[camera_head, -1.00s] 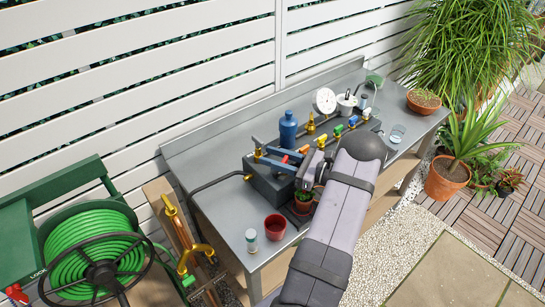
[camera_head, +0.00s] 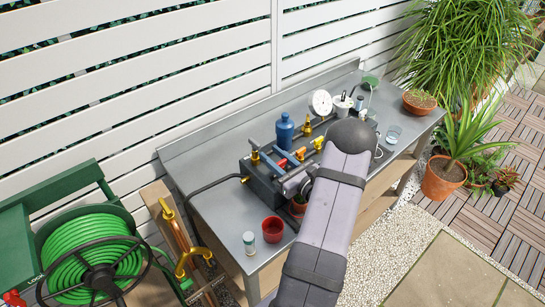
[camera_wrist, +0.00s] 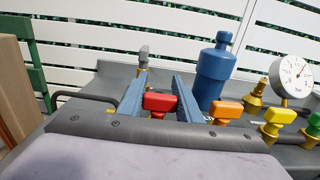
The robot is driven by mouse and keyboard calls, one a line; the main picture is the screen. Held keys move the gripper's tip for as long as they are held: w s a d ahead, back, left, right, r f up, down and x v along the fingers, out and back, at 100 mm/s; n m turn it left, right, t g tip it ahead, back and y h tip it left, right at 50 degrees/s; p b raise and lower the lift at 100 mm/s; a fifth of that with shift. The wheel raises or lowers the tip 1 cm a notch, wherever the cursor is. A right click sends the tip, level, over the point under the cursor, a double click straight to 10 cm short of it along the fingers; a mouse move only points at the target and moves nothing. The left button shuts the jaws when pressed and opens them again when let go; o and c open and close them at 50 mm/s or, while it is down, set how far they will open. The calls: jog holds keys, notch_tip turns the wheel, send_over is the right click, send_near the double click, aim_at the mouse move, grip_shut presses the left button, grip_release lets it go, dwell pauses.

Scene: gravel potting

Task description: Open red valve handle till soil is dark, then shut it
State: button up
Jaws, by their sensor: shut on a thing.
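The red valve handle (camera_wrist: 160,102) sits between the two blue-grey fingers of my gripper (camera_wrist: 157,88) in the wrist view, and the gripper is shut on it. In the head view the red handle (camera_head: 281,163) shows as a small patch between the fingers (camera_head: 268,153), above the dark valve block (camera_head: 262,183). A terracotta pot (camera_head: 298,207) stands at the front of the block, largely hidden by my wrist. Its soil is too hidden to judge its colour.
Orange (camera_wrist: 227,109), yellow (camera_wrist: 277,117) and green handles (camera_wrist: 313,124) line up to the right of the red one. A blue bottle (camera_head: 284,131) and a dial gauge (camera_head: 322,102) stand behind. A red cup (camera_head: 273,229) and small jar (camera_head: 249,242) stand front left.

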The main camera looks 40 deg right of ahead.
aim_at(283, 164)
jog(key=o, duration=0.8)
jog(key=shift+c, duration=0.2)
jog(key=s+b, duration=0.2)
jog(key=s, duration=0.4)
jog(key=shift+s, duration=0.2)
jog(key=shift+s+a, duration=0.1)
jog(key=shift+s, duration=0.4)
